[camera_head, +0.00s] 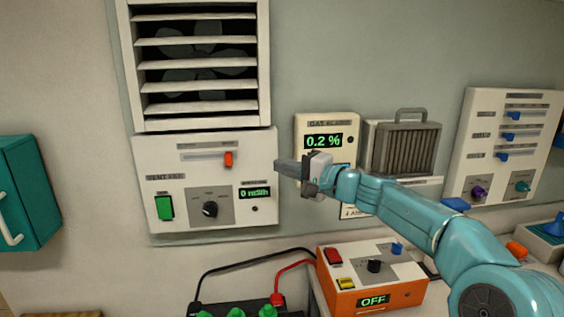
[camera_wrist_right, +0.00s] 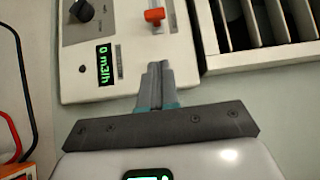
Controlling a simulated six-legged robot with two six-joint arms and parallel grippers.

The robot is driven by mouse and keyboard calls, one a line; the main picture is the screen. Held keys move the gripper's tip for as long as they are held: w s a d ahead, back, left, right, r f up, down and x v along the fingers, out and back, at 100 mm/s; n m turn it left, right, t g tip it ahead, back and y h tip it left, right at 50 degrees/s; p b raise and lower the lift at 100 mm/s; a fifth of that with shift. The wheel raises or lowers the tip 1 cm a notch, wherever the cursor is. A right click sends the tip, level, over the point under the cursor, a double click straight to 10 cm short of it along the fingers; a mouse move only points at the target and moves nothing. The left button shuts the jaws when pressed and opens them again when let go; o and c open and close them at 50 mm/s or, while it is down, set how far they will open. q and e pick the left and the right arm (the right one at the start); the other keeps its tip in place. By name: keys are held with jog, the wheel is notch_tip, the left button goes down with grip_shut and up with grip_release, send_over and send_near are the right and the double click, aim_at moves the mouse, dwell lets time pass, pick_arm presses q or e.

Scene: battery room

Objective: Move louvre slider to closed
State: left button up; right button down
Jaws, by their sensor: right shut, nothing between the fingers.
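The louvre (camera_head: 200,62) is on the wall at upper left, its slats apart with dark gaps and a fan behind. Below it is the white vent fan panel (camera_head: 160,157). The panel's orange-red slider knob (camera_head: 228,159) sits toward the right of its horizontal slot. The knob also shows in the right wrist view (camera_wrist_right: 154,15). My right gripper (camera_head: 279,168) is shut and empty, its tips by the panel's right edge, right of and slightly below the knob. In the right wrist view the fingers (camera_wrist_right: 157,72) point toward the knob, apart from it. My left gripper is not in view.
The panel also has a green switch (camera_head: 165,207), a black dial (camera_head: 210,209) and a display reading 0 m3/h (camera_head: 255,193). A gas alarm (camera_head: 346,126) reading 0.2 % is behind my right arm. An orange box (camera_head: 372,290) reading OFF stands below.

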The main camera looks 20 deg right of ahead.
aim_at(229, 158)
jog(key=p+x, duration=0.1)
jog(key=x, duration=0.2)
jog(key=a+p+x, duration=0.1)
jog(key=x, duration=0.2)
jog(key=s+a+p+x, duration=0.1)
jog(key=p+x, duration=0.1)
jog(key=x, duration=0.1)
jog(key=shift+w+a, duration=0.1)
jog(key=shift+a, duration=0.3)
jog(key=shift+d, duration=0.1)
